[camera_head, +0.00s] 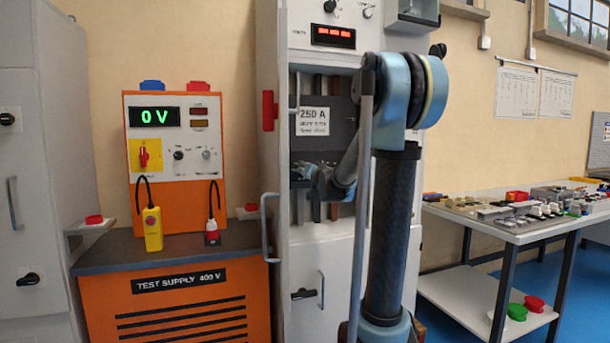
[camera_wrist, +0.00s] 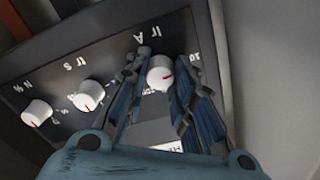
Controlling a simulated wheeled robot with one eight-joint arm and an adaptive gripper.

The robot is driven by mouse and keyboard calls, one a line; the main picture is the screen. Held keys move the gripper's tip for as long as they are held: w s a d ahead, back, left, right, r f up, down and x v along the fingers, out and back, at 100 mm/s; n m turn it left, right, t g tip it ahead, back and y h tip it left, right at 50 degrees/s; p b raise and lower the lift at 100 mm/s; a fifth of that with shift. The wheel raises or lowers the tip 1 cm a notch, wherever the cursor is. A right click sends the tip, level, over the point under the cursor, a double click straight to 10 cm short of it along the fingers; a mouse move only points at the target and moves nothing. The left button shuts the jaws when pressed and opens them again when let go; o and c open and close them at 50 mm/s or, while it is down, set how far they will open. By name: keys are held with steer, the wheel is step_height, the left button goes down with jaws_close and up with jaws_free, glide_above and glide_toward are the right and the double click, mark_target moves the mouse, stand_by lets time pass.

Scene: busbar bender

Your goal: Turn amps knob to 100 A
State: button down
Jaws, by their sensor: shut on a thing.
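The amps knob (camera_wrist: 160,72), a white knob with a red pointer mark, sits under the upside-down "Ir A" lettering on a dark panel in the wrist view. Its red mark points toward the lower right of the picture. My gripper (camera_wrist: 156,64) has one finger on each side of this knob and is shut on it. Scale numbers beside the knob are upside down and partly covered by the fingers. In the head view my gripper (camera_head: 312,178) reaches into the open cabinet (camera_head: 317,250), below a white "250 A" label (camera_head: 313,121); the knob is too small to see there.
Two similar white knobs (camera_wrist: 89,95) and (camera_wrist: 37,112) sit to the left on the same panel. A pale cabinet wall (camera_wrist: 268,60) stands close on the right. An orange test supply (camera_head: 178,215) reading 0 V and a parts table (camera_head: 525,225) flank the cabinet.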

steer(key=shift+f, duration=0.15)
steer(key=c, duration=1.3)
jaws_free()
steer(key=shift+c, duration=0.2)
steer(key=v, duration=1.1)
steer(key=shift+s, duration=0.35)
steer(key=shift+d+f, duration=0.1)
